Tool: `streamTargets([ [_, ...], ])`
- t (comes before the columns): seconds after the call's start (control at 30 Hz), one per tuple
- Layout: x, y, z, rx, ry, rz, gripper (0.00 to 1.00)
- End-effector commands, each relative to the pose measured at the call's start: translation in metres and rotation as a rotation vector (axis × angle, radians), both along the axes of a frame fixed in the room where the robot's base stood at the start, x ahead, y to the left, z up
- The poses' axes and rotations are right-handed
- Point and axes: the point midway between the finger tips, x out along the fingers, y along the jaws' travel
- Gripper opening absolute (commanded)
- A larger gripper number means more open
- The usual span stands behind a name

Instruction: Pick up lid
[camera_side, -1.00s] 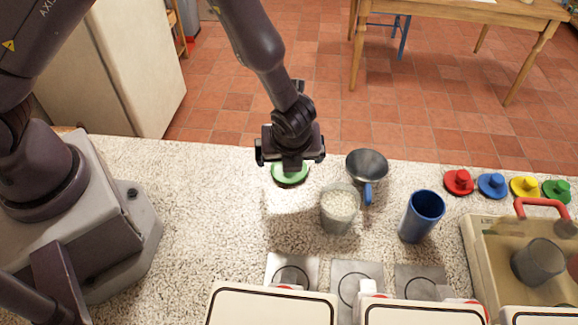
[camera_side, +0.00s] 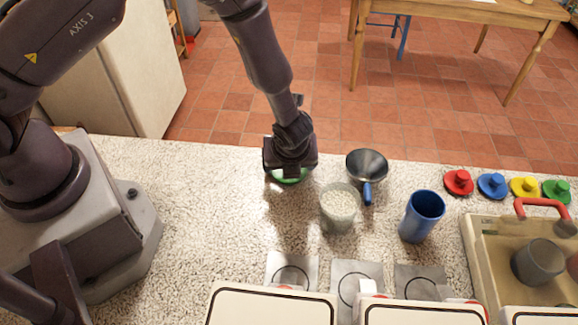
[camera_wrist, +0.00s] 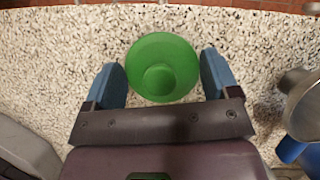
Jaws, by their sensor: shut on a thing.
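The green lid (camera_side: 290,179) sits low at the counter's back edge, mostly hidden under my gripper (camera_side: 289,172) in the side view. In the wrist view the round lid (camera_wrist: 178,55), with a raised knob, lies between the two blue fingers of my gripper (camera_wrist: 162,78). My gripper points down and is shut on the lid. I cannot tell whether the lid still touches the counter.
Several coloured knobbed lids (camera_side: 491,185) line the back right, near a beige tray (camera_side: 480,255). The counter left of the lid is clear.

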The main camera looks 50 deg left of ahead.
Motion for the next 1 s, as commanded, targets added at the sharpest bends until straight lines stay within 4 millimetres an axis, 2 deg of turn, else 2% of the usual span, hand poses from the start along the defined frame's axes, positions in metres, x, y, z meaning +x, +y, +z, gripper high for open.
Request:
streamTargets([
  [0.33,0.001,0.0,0.005,-0.001,-0.002,0.001,0.59],
  [0.47,0.001,0.0,0.019,-0.002,-0.005,0.002,0.59],
  [0.57,-0.001,0.0,0.036,-0.002,-0.004,0.002,0.59],
  [0.87,-0.051,0.011,0.094,-0.001,-0.004,-0.001,0.59],
  [1.0,-0.086,0.019,0.108,0.0,-0.001,-0.003,0.59],
])
